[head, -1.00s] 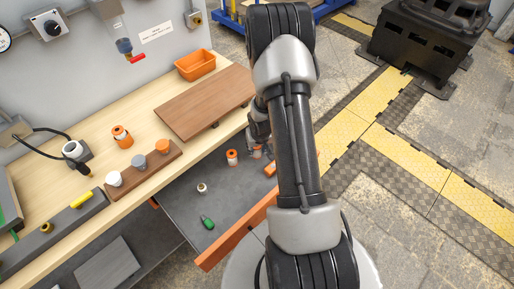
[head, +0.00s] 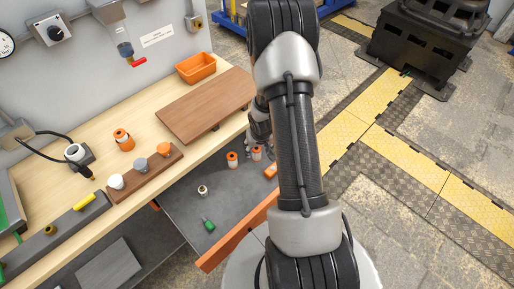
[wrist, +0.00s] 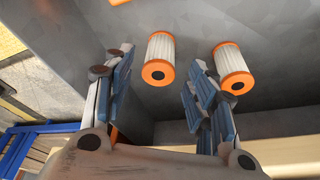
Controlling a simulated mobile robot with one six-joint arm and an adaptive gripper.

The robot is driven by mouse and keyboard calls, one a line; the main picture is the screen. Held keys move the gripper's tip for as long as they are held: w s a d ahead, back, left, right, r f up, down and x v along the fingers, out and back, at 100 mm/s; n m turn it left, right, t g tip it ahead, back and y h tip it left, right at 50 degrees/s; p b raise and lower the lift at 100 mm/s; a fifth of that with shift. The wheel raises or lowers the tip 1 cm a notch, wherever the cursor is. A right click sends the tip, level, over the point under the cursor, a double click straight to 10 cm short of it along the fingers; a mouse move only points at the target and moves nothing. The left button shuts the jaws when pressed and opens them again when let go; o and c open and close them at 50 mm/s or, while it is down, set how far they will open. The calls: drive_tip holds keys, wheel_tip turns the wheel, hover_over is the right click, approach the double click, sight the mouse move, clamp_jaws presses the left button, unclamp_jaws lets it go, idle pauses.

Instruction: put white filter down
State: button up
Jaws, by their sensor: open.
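Two white pleated filters with orange end caps are in the open grey drawer. In the head view one filter (head: 232,158) stands to the left and the other filter (head: 256,153) is just below my gripper (head: 258,140). In the wrist view my gripper (wrist: 160,75) has its blue-grey fingers spread. One filter (wrist: 160,56) lies ahead of the gap between the fingertips, apart from both. The other filter (wrist: 232,68) is outside the right finger. My gripper holds nothing.
The drawer (head: 180,207) has an orange-brown front (head: 238,237) and also holds a small pale ring-like part (head: 202,190), a green-handled tool (head: 208,224) and an orange block (head: 271,171). The workbench (head: 80,140) above carries a brown board (head: 207,103) and an orange bin (head: 196,67).

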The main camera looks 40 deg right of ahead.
drive_tip(key=s+a+r+n+p, duration=0.1)
drive_tip(key=a+r, duration=0.3)
drive_tip(key=r, duration=0.7)
drive_tip(key=s+a+r+p, duration=0.2)
drive_tip(key=a+r, duration=0.2)
drive_tip(key=r, duration=0.6)
drive_tip(key=s+a+r+n+p, duration=0.1)
drive_tip(key=a+r, duration=0.3)
drive_tip(key=r, duration=0.7)
drive_tip(key=s+a+r+n, duration=0.1)
drive_tip(key=s+a+r, duration=0.4)
drive_tip(key=s, duration=0.3)
drive_tip(key=s+a+r+n+t+y, duration=0.1)
drive_tip(key=s+a+r+n, duration=0.1)
drive_tip(key=s+a+r, duration=0.2)
drive_tip(key=s+a, duration=0.3)
drive_tip(key=shift+s+r+t, duration=0.3)
drive_tip(key=shift+s+r, duration=0.05)
drive_tip(key=shift+r, duration=0.05)
drive_tip(key=shift+s, duration=0.1)
